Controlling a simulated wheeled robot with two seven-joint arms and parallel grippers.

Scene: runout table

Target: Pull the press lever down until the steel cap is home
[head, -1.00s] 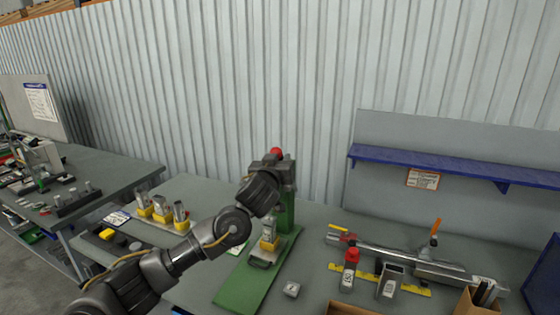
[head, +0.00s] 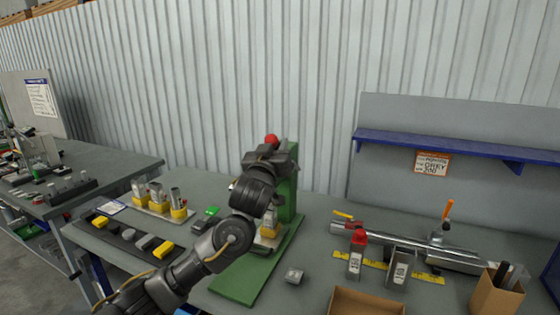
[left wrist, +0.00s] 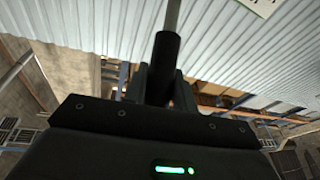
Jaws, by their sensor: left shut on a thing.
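The press stands on the middle table, with a green column (head: 288,190) and a long green base (head: 240,284). Its lever has a red knob (head: 271,139) at the top, just beyond my left gripper (head: 266,155). My left gripper is shut on the lever. In the left wrist view the lever's black grip (left wrist: 164,56) stands between the fingers, with a grey rod beyond it. A holder with some yellow (head: 267,231) sits on the base below my wrist, partly covered by it. I cannot make out the steel cap or how it is seated.
Yellow-based holders with metal tubes (head: 178,204) and a dark strip of parts (head: 140,240) lie left of the press. A cardboard box (head: 366,302) and a long steel clamp (head: 410,246) are further right.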

